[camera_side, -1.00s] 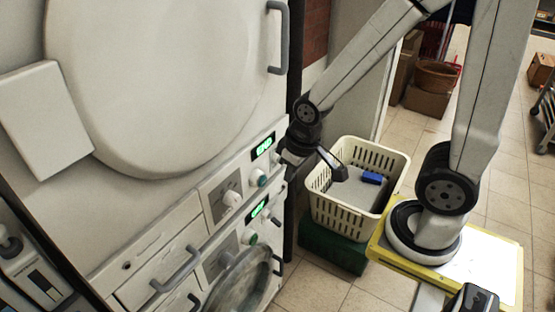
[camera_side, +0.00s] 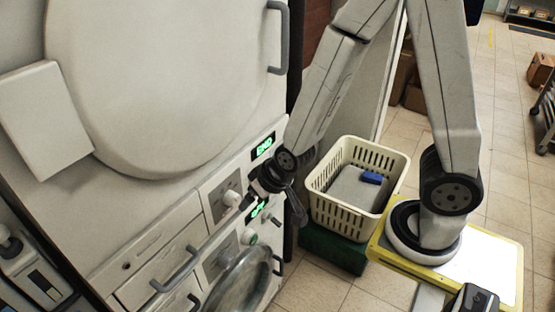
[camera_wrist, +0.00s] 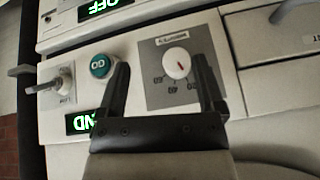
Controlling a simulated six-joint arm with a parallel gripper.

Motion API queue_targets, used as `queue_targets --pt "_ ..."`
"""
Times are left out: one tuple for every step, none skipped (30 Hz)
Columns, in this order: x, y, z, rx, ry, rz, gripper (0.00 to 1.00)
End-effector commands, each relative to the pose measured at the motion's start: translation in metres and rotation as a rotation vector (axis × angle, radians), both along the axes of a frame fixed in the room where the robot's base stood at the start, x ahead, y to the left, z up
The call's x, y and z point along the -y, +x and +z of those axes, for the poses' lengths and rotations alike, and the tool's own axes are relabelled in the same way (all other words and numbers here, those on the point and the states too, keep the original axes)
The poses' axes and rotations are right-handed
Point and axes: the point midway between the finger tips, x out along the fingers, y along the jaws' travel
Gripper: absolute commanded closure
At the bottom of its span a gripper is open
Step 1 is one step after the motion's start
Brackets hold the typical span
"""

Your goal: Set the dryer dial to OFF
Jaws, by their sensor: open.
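The dial (camera_wrist: 177,63) is a white round knob with a red mark, on a grey plate (camera_wrist: 152,90) with small numbers that appear upside down in the wrist view. In the side view the dial (camera_side: 232,198) is on the upper machine's control panel. My gripper (camera_wrist: 160,62) is open, its two fingers pointing at the panel. The dial appears between the fingertips, nearer the right one; I cannot tell whether they touch. In the side view my gripper (camera_side: 256,192) is close to the panel, just right of the dial.
A teal GO button (camera_wrist: 100,66) is beside the left finger. A green END display (camera_wrist: 80,122) and a grey switch (camera_wrist: 50,85) are further left. The lower machine has an OFF display (camera_wrist: 100,8). A cream basket (camera_side: 335,210) stands right of the machines. Drawer handles (camera_side: 176,268) protrude left.

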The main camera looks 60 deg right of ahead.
Motion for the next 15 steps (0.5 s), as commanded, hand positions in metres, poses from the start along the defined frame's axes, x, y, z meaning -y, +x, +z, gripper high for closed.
queue_targets --pt "-0.005 0.002 -0.007 0.021 -0.002 -0.010 0.13" --pt "-0.007 0.003 -0.009 0.038 -0.003 -0.020 0.13" --pt "-0.009 0.005 -0.013 0.060 -0.006 -0.033 0.13" --pt "-0.010 0.006 -0.015 0.076 -0.009 -0.041 0.13" --pt "-0.012 0.007 -0.018 0.092 -0.012 -0.050 0.13" --pt "-0.013 0.008 -0.021 0.114 -0.018 -0.061 0.13" --pt "-0.014 0.009 -0.023 0.130 -0.023 -0.069 0.13" --pt "-0.015 0.010 -0.025 0.146 -0.028 -0.077 0.13" --pt "-0.016 0.011 -0.028 0.166 -0.037 -0.086 0.13" --pt "-0.016 0.011 -0.030 0.183 -0.042 -0.095 0.13" --pt "-0.017 0.012 -0.032 0.199 -0.049 -0.100 0.13" --pt "-0.017 0.012 -0.034 0.221 -0.058 -0.110 0.13" --pt "-0.017 0.012 -0.036 0.237 -0.065 -0.115 0.13" --pt "-0.017 0.012 -0.037 0.254 -0.073 -0.123 0.13" --pt "-0.017 0.012 -0.039 0.277 -0.084 -0.129 0.13"
